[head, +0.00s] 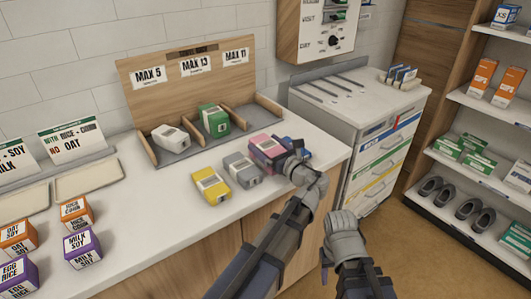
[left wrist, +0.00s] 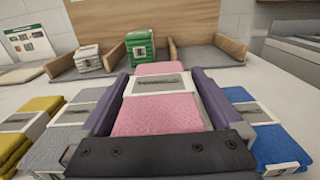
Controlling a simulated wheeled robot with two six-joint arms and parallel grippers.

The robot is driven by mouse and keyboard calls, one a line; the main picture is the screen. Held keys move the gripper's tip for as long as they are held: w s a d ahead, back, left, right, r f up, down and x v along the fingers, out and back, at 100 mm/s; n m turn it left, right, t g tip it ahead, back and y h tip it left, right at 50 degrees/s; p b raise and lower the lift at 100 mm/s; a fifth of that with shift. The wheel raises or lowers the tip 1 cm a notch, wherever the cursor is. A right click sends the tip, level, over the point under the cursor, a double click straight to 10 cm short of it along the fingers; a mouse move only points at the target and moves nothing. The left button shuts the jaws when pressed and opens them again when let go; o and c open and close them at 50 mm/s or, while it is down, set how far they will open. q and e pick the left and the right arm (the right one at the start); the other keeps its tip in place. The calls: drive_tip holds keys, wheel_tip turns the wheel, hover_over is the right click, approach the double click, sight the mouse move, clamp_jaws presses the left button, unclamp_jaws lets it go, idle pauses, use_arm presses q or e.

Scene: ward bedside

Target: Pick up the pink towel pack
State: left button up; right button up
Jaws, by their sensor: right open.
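The pink towel pack (head: 264,147) lies on the white counter with a pale label band. My left gripper (head: 282,156) is over it, partly covering it. In the left wrist view the pink pack (left wrist: 155,115) lies lengthwise between the two purple fingers (left wrist: 159,76), one on each side. The fingers are close to its sides; I cannot tell whether they press on it. My right gripper (head: 343,222) is open and empty, in front of the counter at the lower right, apart from the packs.
Grey (head: 242,169) and yellow (head: 211,185) packs lie left of the pink one; a blue pack (head: 297,152) lies close on its right. Behind stands a wooden divider (head: 188,62) with a white pack (head: 171,138) and a green pack (head: 214,120); its right bay is empty.

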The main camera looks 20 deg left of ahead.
sight(266, 142)
use_arm(q)
drive_tip(key=shift+a, duration=0.15)
drive_tip(key=shift+c, duration=1.4)
drive_tip(key=c, duration=1.1)
drive_tip(key=shift+c, duration=0.2)
wheel_tip(266, 142, up, 10)
drive_tip(key=p, duration=1)
